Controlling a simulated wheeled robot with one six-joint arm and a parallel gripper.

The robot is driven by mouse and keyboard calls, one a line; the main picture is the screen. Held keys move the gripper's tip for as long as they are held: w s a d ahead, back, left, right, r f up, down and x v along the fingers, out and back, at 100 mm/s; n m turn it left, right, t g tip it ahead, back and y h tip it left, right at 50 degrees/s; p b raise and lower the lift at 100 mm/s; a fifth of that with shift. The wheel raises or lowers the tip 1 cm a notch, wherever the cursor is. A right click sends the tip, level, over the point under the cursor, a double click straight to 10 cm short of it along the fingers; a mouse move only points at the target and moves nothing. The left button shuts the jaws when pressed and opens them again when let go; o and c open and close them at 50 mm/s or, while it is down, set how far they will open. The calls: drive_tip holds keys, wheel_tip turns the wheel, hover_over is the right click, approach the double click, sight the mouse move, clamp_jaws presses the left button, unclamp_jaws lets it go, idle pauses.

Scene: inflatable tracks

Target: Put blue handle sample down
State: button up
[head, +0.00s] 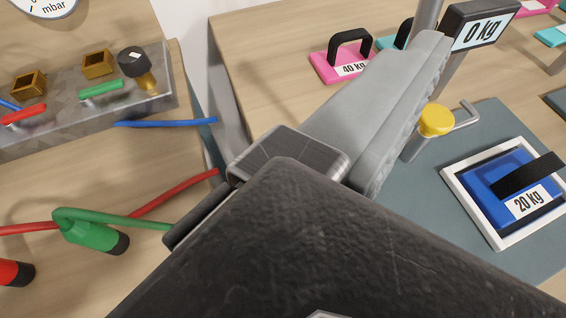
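The blue handle sample (500,172) is a flat blue block with a black handle and a "20 kg" label. It lies at the right, within a white square frame (472,205) on a grey-blue mat (415,205). My gripper (385,105) reaches up from the bottom middle. Its dark body fills the lower foreground, and one light grey ribbed finger shows, pointing up and right. The finger is left of the blue sample and apart from it in the picture. The other finger is not clearly visible, so the opening cannot be judged.
A display (482,30) reads "0 kg" on a grey post. A yellow knob (436,120) stands beside the finger. A pink "40 kg" sample (325,66) lies behind. At left are a valve panel (55,115), a green connector (95,232) and coloured hoses (170,123).

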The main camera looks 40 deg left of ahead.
drive_tip(key=s, duration=0.1)
drive_tip(key=s+m+t, duration=0.1)
drive_tip(key=s, duration=0.1)
drive_tip(key=shift+a+r+t, duration=0.1)
drive_tip(key=shift+a+t, duration=0.2)
drive_tip(key=shift+a, duration=0.05)
drive_tip(key=shift+c, duration=0.2)
idle(0.5)
